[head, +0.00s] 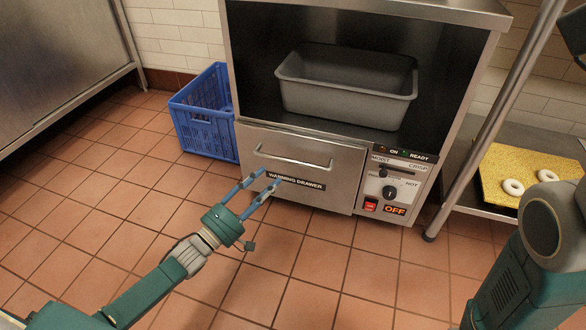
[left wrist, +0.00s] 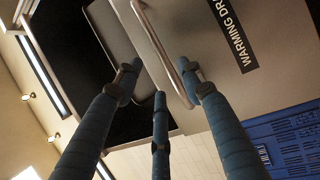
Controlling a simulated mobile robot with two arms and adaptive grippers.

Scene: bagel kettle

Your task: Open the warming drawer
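The warming drawer (head: 310,165) is the steel front low in the cabinet, with a horizontal bar handle (head: 293,158) and a black "WARMING DRAWER" label. It looks closed. My left gripper (head: 265,183) is in front of the drawer's lower left part, below the handle in the head view, with its fingers spread and empty. In the left wrist view, the bar handle (left wrist: 165,50) lies beyond and between the spread fingers (left wrist: 160,90); I cannot tell whether any finger touches it. The drawer front (left wrist: 260,80) fills the right of that view. My right gripper is out of view.
A grey bin (head: 345,100) sits in the open bay above the drawer. The control panel (head: 392,190) is right of the drawer, with an "OFF" display. A blue crate (head: 205,125) stands at left. A yellow board (head: 530,165) with bagels lies at right. Floor in front is clear.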

